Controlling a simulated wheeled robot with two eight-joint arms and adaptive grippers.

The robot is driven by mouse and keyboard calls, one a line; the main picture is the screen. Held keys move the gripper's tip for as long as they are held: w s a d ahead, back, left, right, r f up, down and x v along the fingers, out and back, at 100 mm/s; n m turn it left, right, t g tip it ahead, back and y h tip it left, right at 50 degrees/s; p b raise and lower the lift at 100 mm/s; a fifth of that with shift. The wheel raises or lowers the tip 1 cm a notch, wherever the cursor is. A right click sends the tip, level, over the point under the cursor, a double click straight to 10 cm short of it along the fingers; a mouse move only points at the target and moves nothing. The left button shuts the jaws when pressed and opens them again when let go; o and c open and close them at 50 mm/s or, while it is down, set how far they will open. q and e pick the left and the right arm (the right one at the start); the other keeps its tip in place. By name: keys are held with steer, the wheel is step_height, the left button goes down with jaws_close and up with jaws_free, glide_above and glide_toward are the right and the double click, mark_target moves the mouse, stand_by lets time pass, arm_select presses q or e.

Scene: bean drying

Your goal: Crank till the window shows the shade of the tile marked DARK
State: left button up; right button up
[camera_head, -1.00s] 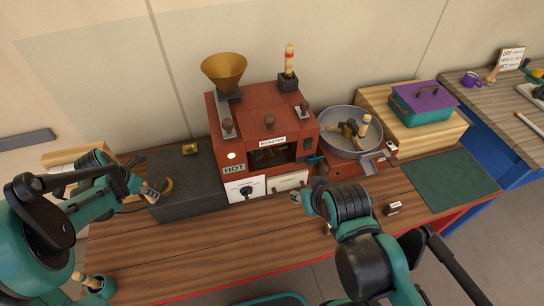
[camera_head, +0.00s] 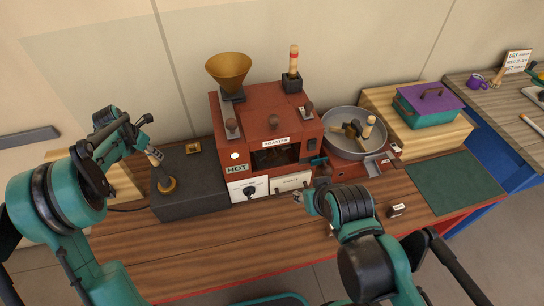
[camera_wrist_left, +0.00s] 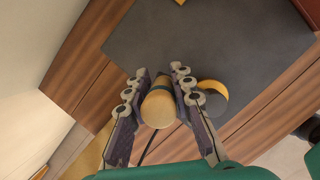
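The red roaster (camera_head: 245,105) stands mid-bench with a dark front window (camera_head: 275,157); the shade in it is too small to judge. A small block with an unreadable label (camera_head: 396,210) lies at front right; I cannot tell whether it is the DARK tile. My right gripper (camera_head: 297,196) is before the roaster's lower front, fingers too small to read.
A dark slab (camera_head: 205,205) stands left of the roaster. A round pan (camera_head: 345,143) is at its right, then a teal box with a purple lid (camera_head: 430,105) on a wooden block.

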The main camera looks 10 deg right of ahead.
arm_select(q)
steer(key=o, duration=0.5)
steer(key=shift+s, duration=0.1)
steer(key=shift+c, duration=0.2)
steer(key=shift+s+a+r, duration=0.1)
steer(key=shift+s+a, duration=0.25)
steer(key=shift+s, duration=0.05)
jaws_close()
steer(key=d, duration=0.6)
steer(key=shift+w, duration=0.15)
steer(key=s+d, duration=0.5)
steer(key=s, duration=0.5)
steer(key=shift+s+a, duration=0.15)
steer(key=shift+s, duration=0.15)
steer(key=s+a, duration=0.4)
steer(key=shift+s+a, duration=0.25)
